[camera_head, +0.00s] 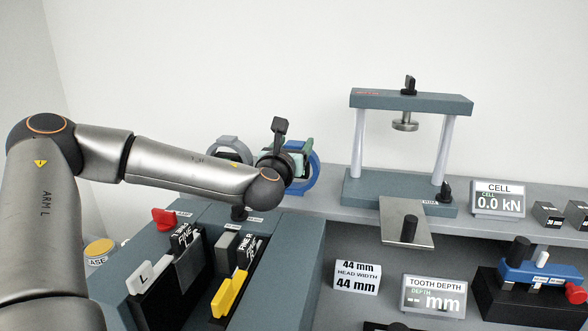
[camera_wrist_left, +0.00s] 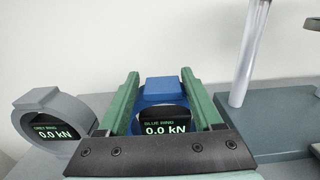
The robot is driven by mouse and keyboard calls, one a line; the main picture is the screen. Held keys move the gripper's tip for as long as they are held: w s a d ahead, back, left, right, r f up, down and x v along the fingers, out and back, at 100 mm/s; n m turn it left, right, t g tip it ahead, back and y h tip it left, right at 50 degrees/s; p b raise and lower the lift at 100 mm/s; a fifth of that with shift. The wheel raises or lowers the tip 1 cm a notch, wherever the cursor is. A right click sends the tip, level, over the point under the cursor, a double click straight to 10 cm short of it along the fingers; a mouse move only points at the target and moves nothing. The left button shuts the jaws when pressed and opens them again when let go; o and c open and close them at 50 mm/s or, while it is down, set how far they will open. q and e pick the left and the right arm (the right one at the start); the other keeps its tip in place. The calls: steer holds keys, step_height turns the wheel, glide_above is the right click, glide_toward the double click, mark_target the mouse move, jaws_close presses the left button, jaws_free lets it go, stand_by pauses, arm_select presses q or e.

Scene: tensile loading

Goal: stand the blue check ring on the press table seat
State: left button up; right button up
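The blue check ring (camera_head: 313,172) stands on the back shelf, partly hidden behind my left gripper (camera_head: 297,160). The left wrist view shows the ring's blue top block (camera_wrist_left: 162,90) and its display reading 0.0 kN. My left gripper (camera_wrist_left: 160,73) has green fingers on either side of the ring, with visible gaps beside the top block. It looks open; contact lower down cannot be told. The press (camera_head: 411,97) stands to the right, with two columns and a round upper platen (camera_head: 405,125) above its grey-blue base (camera_head: 385,190). My right gripper is not in view.
A grey ring (camera_head: 228,143) stands left of the blue one; it also shows in the left wrist view (camera_wrist_left: 50,125). A metal plate with a black knob (camera_head: 405,222) is before the press. The CELL display (camera_head: 498,200) stands right of it. Racks with labelled handles fill the front left.

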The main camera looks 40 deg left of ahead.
arm_select(q)
steer(key=shift+d+f, duration=0.1)
steer(key=shift+f, duration=0.05)
steer(key=c, duration=0.9)
jaws_close()
steer(key=shift+f, duration=0.1)
